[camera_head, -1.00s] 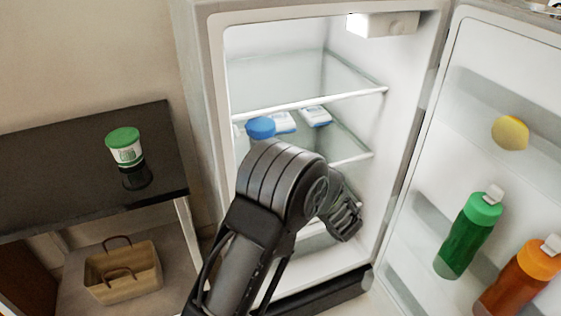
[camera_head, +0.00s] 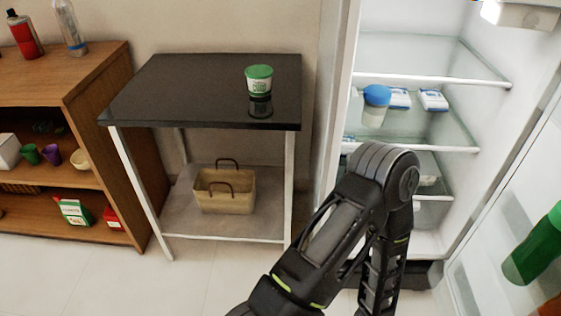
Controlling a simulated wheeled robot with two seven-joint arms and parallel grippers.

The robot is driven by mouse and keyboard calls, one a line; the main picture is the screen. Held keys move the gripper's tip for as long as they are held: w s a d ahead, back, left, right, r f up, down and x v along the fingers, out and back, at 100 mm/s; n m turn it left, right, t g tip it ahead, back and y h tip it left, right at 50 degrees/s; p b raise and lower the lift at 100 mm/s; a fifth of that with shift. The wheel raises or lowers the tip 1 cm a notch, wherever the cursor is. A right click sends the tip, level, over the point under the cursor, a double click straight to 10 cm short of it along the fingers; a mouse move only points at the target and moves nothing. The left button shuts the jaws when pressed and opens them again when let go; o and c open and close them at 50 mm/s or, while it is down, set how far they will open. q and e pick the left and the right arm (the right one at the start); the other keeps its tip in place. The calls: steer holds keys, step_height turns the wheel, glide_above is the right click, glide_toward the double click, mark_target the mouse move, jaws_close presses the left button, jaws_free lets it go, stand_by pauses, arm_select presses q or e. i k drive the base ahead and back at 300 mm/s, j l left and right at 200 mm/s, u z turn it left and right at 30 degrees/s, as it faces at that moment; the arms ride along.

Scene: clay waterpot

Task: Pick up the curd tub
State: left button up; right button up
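A white tub with a green lid and green lettering, which I take as the curd tub (camera_head: 259,80), stands upright on the black table (camera_head: 190,85), near its right end. Its reflection shows in the glossy top just below it. One of my arms rises from the bottom middle, bends in front of the fridge and runs down out of the picture at the bottom edge. No gripper fingers can be made out, and nothing of mine touches the tub.
The open fridge at right holds a blue-lidded container (camera_head: 375,105) and white packs (camera_head: 433,99). A green bottle (camera_head: 534,246) is in its door. A basket (camera_head: 225,190) sits on the table's lower shelf. A wooden shelf unit (camera_head: 85,75) stands left. Floor before the table is clear.

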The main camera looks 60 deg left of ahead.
mark_target(258, 76)
steer(key=u, duration=2.1)
steer(key=i, duration=0.5)
